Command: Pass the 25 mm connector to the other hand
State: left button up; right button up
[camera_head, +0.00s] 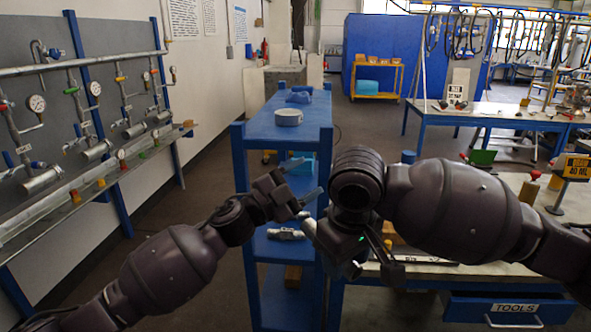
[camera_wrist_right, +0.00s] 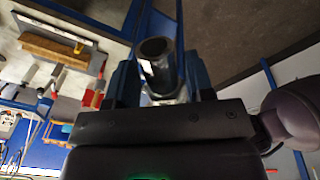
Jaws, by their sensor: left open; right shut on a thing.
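The connector (camera_wrist_right: 155,62) is a short grey metal tube with a dark open end. It sits between the two fingers of my right gripper (camera_wrist_right: 162,80) in the right wrist view, and the gripper is shut on it. In the head view a pale grey part of the connector (camera_head: 308,227) shows at the left side of my right gripper, whose fingers are mostly hidden. My left gripper (camera_head: 313,178) is open and empty, a little above and left of the connector. Its fingers point right, and no contact with the connector can be seen.
A blue shelf rack (camera_head: 262,132) stands behind the grippers, with a pale round part (camera_head: 288,117) on top and a metal fitting (camera_head: 286,234) on a lower shelf. A workbench (camera_head: 470,281) with a tools drawer is at right. A gauge panel (camera_head: 75,130) lines the left wall.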

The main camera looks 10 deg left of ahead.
pick_arm(q)
jog(key=d+r+m+g+y, duration=0.15)
jog(key=r+m, duration=0.25)
jog(key=r, duration=0.6)
jog(key=d+r+m+g, duration=0.3)
jog(key=r+m, duration=0.2)
jog(key=r, duration=0.6)
jog(key=d+r+m+g, duration=0.2)
jog(key=r+m+g, duration=0.15)
jog(key=r, duration=0.65)
jog(key=s+a+f+n+g+y, duration=0.1)
jog(key=a+f+n+g+y, duration=0.2)
jog(key=f, duration=0.6)
jog(key=s+a+f+n+g+y, duration=0.1)
jog(key=a+f+g+y, duration=0.1)
jog(key=f+y, duration=0.5)
jog(key=s+a+f+n+g+y, duration=0.1)
jog(key=a+f+n+g+y, duration=0.15)
jog(key=f, duration=0.85)
jog(key=shift+m, duration=0.4)
jog(key=x, duration=1.2)
jog(key=shift+s+a+f, duration=0.15)
jog(key=shift+a+f, duration=0.05)
jog(key=shift+c, duration=0.3)
